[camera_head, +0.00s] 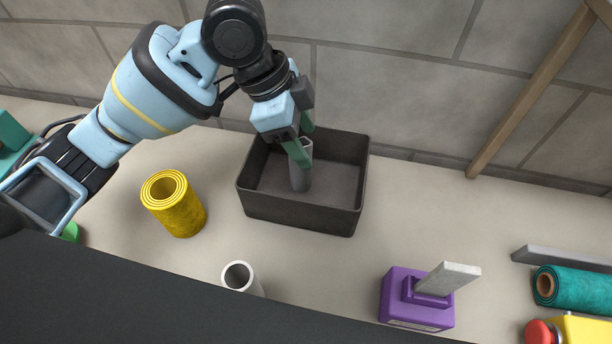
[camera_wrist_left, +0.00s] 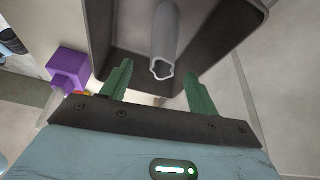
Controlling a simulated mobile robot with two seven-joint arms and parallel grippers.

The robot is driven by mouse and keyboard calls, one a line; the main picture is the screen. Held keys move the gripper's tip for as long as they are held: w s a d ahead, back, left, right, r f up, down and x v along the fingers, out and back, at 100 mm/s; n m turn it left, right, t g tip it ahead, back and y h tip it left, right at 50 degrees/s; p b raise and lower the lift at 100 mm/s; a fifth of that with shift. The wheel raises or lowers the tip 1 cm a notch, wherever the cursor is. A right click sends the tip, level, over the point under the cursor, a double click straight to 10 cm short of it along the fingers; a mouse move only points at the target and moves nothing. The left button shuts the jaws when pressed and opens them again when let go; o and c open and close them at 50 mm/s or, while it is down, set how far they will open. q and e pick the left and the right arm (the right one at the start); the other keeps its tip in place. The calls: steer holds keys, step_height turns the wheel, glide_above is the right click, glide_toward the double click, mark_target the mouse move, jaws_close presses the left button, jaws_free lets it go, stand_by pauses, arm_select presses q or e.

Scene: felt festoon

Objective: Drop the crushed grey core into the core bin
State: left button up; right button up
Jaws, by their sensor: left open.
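The crushed grey core (camera_head: 300,178) stands in the dark core bin (camera_head: 301,216), its dented open end up. It also shows in the left wrist view (camera_wrist_left: 164,45), inside the bin (camera_wrist_left: 225,50). My left gripper (camera_head: 302,142) is over the bin, its green fingers at the core's upper end. In the left wrist view the fingers (camera_wrist_left: 158,82) are spread apart, with the core's end beyond and between them and gaps at both sides. I cannot tell whether the core's lower end touches the bin floor. My right gripper is not in view.
A yellow felt roll (camera_head: 175,205) stands left of the bin. A white tube (camera_head: 240,277) stands in front. A purple block with a pale slab (camera_head: 417,298) is at the front right. A teal roll (camera_head: 575,289) lies at far right. A wooden post (camera_head: 530,95) leans behind.

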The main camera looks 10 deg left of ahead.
arm_select(q)
steer(key=p+v, duration=0.1)
steer(key=v, duration=0.7)
steer(key=shift+s+f, duration=0.15)
stand_by(0.6)
